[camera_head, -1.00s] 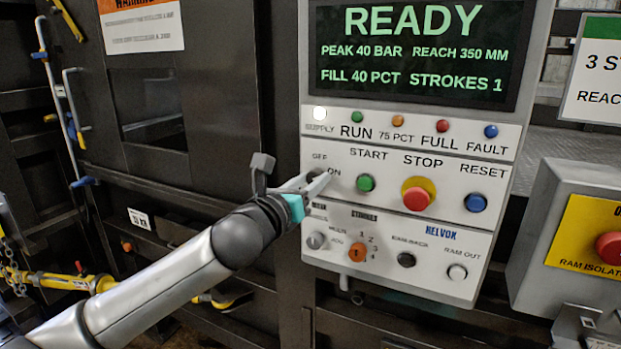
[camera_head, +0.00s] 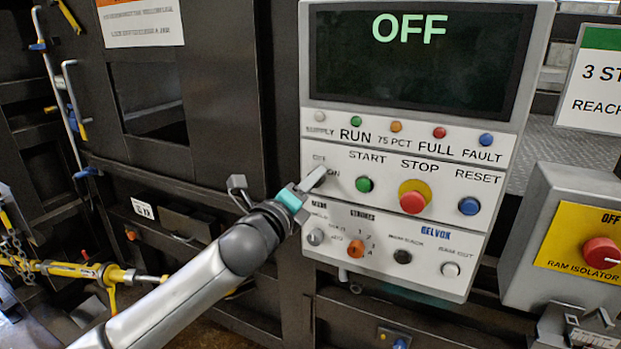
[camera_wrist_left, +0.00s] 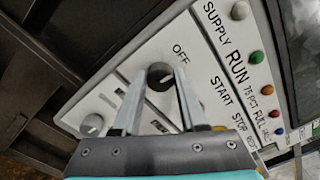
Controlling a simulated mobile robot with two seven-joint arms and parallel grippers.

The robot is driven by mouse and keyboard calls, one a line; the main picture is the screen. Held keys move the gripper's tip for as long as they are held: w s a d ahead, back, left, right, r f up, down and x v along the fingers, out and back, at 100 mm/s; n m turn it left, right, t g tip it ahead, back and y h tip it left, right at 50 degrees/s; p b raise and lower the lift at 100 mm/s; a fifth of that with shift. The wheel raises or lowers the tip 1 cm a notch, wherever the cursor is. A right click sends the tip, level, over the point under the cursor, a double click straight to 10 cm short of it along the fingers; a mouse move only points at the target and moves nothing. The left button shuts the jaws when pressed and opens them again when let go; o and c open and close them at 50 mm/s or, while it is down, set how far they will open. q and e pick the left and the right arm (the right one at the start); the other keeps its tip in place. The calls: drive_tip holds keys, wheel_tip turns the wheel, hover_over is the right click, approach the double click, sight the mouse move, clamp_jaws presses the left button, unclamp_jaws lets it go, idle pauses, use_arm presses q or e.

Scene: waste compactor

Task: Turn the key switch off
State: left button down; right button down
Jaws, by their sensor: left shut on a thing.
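The key switch (camera_wrist_left: 160,75) is a dark round knob on the light grey control panel (camera_head: 330,200), with the word OFF beside it in the left wrist view. My left gripper (camera_head: 316,180) reaches in from the left and its fingers cover most of the switch in the head view. In the left wrist view the fingers (camera_wrist_left: 158,84) lie on either side of the knob, shut on it. The panel's display (camera_head: 410,50) reads OFF in green letters, and the supply lamp (camera_head: 320,116) looks unlit. My right gripper is not in view.
Close to the switch are the green start button (camera_head: 364,184), red stop button (camera_head: 412,201) and blue reset button (camera_head: 469,206). An orange selector (camera_head: 356,248) is below. The ram isolator box (camera_head: 560,290) stands at the right.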

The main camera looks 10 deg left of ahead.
use_arm(q)
drive_tip(key=shift+n, duration=0.6)
drive_tip(key=shift+c, duration=2.2)
unclamp_jaws()
drive_tip(key=b+v, duration=0.2)
drive_tip(key=v, duration=1.3)
drive_tip(key=shift+s, duration=0.1)
